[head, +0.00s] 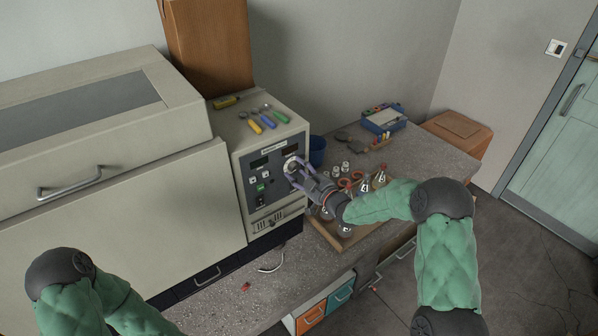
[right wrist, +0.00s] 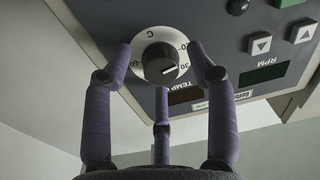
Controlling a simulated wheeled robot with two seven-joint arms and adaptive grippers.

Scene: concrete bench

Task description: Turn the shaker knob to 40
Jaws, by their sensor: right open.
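The shaker (head: 264,166) is a pale box with a dark front panel, at the middle of the head view. Its knob (right wrist: 158,62) is round and grey with a white mark, inside a white numbered dial ring. In the right wrist view the mark points toward the right side of the ring; the number it meets is too unclear to read. My right gripper (head: 294,171) is in front of the knob, fingers spread. In the wrist view its fingers (right wrist: 161,66) stand around the knob, and I cannot tell whether they touch it. My left gripper is out of view.
Several coloured-handled tools (head: 268,119) lie on top of the shaker. A wooden tray (head: 330,236) with flasks stands below my right forearm. A blue cup (head: 317,150) and a blue box (head: 384,119) stand behind. A large pale cabinet (head: 120,215) fills the left.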

